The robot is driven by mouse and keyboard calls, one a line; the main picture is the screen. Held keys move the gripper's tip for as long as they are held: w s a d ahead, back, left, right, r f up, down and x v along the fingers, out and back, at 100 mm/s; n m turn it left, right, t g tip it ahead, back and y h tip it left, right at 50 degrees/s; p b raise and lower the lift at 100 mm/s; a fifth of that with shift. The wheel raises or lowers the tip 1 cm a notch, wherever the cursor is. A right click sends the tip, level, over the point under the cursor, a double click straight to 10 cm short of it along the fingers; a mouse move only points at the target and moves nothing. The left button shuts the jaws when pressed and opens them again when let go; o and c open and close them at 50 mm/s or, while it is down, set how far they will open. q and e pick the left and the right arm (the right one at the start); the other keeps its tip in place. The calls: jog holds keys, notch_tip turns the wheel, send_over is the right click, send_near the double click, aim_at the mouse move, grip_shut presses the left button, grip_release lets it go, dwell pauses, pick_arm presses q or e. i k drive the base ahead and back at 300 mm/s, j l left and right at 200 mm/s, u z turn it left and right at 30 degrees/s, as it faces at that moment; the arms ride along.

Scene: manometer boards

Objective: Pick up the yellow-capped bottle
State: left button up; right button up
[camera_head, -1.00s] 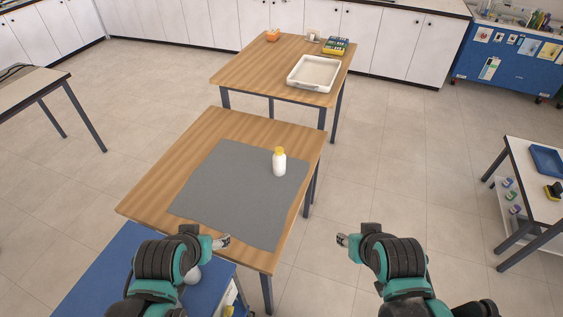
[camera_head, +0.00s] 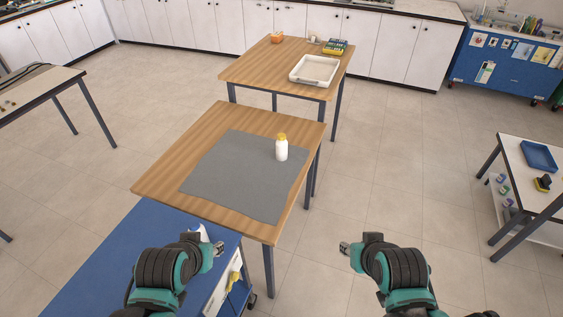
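A white bottle with a yellow cap (camera_head: 281,149) stands upright on a grey mat (camera_head: 232,180) on the near wooden table (camera_head: 165,178). It is near the mat's right edge. My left gripper (camera_head: 219,247) is in front of the table's near edge, apart from the bottle and lower in the picture. My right gripper (camera_head: 345,248) is over the floor to the right of the table, also apart from the bottle. Both grippers are small in view, and their finger gap is hard to make out. Nothing shows held in either one.
A blue-topped cart (camera_head: 130,255) stands close at the lower left, with a white object partly hidden by my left arm. A second wooden table (camera_head: 240,72) behind holds a white tray (camera_head: 314,82). A white side table (camera_head: 519,160) stands at right.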

aim_at(282, 143)
jog(key=k+u, duration=0.15)
jog(key=u, duration=1.35)
jog(key=i+l+u, duration=0.1)
jog(key=l, duration=0.8)
jog(key=i+l+u, duration=0.15)
jog(key=l, duration=0.7)
jog(key=l+u, duration=0.1)
jog(key=l, duration=0.8)
jog(key=i+l, duration=0.1)
jog(key=l, duration=1.8)
jog(key=i+l, duration=0.15)
jog(key=l, duration=0.85)
